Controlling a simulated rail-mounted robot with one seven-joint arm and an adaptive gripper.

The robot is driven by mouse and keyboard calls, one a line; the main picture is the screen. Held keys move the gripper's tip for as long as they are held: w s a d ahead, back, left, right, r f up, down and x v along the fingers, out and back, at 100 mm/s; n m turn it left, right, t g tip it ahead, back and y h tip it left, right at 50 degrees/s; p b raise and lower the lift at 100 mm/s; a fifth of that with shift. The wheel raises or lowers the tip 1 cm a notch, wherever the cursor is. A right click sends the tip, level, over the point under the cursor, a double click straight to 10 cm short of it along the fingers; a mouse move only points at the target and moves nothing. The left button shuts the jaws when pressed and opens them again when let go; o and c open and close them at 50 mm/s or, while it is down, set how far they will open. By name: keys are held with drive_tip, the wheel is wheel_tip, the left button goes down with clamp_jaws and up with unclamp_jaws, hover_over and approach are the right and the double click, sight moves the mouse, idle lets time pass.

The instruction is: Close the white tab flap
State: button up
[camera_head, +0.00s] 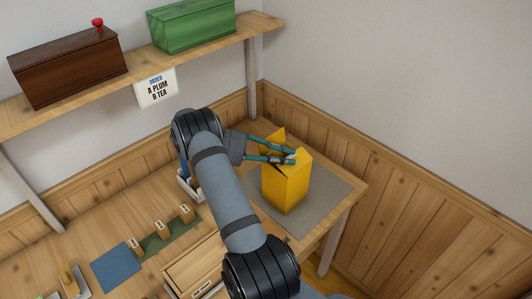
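A yellow carton (287,188) stands upright on a grey mat at the right end of the bench. Its top is partly open, with a yellow flap (277,136) sticking up at the back. My gripper (294,156) reaches in from the left over the carton's top. Its two teal fingers are apart, with a gap between the tips. A small pale patch shows between the fingertips; it may be the white tab, but I cannot tell whether a finger touches it. The fingers hide part of the carton's top.
The grey mat (334,190) has bare room right of the carton. A shelf (190,58) above holds a brown box (70,68) and a green box (192,26). A wooden box (200,265) and blue mat (116,267) are at lower left.

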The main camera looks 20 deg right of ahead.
drive_tip(key=v, duration=1)
drive_tip(key=shift+a, duration=0.1)
drive_tip(key=shift+c, duration=0.2)
